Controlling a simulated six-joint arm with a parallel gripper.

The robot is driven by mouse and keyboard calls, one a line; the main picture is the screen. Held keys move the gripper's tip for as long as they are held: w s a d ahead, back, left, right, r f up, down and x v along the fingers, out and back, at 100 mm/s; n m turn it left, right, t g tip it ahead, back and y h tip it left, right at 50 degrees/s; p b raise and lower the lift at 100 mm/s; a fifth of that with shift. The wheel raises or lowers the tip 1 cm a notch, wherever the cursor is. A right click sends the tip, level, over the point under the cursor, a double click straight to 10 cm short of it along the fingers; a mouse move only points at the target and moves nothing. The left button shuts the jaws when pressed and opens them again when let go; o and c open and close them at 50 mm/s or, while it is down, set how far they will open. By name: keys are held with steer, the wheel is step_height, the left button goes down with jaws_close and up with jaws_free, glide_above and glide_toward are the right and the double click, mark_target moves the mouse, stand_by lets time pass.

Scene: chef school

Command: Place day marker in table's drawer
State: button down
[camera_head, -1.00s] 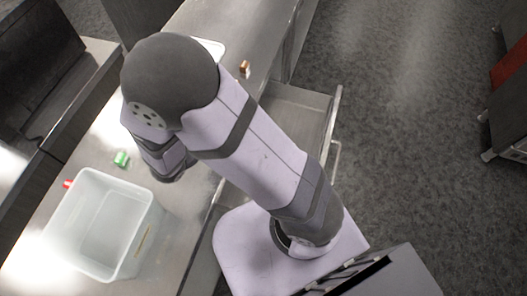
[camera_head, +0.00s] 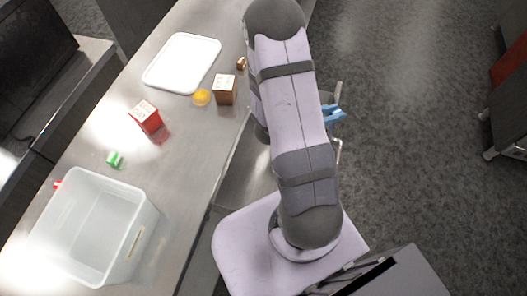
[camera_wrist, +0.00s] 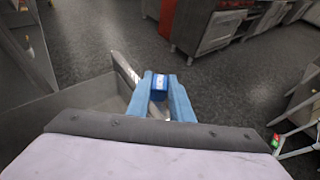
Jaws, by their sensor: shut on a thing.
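My gripper (camera_wrist: 159,108) has blue fingers and is shut on a small blue block with a white mark (camera_wrist: 160,82), which looks like the day marker. In the head view the blue fingertips (camera_head: 335,113) show at the right of my arm, near the front edge of the open drawer. The table's drawer (camera_wrist: 92,93) is pulled out, and in the wrist view its front panel and corner lie just left of and behind the fingers. In the head view my arm hides much of the drawer (camera_head: 255,170).
On the steel table (camera_head: 178,135) are a clear bin (camera_head: 150,215), a white tray (camera_head: 182,62), a red block (camera_head: 146,116), a brown block (camera_head: 225,89), a yellow item (camera_head: 201,97) and a green item (camera_head: 115,160). Open floor (camera_head: 410,120) lies to the right.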

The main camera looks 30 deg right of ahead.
steer(key=w+a+f+n+t+y, duration=0.15)
steer(key=w+n+t, duration=0.3)
steer(key=w, duration=0.55)
steer(key=shift+m+h, duration=0.35)
steer(key=shift+s+a+f+b, duration=0.1)
steer(key=shift+a+f+b, duration=0.05)
steer(key=shift+f+b, duration=1.3)
steer(key=shift+a+f+b, duration=0.15)
steer(key=shift+f+b, duration=0.85)
steer(key=shift+f, duration=0.85)
steer(key=shift+s+a+f+b, duration=0.1)
steer(key=shift+a+f+b, duration=0.05)
steer(key=shift+f+b, duration=1.3)
steer(key=shift+f, duration=0.2)
steer(key=shift+f, duration=0.35)
steer(key=shift+f+b, duration=0.25)
steer(key=shift+b, duration=0.2)
steer(key=c, duration=1.6)
jaws_free()
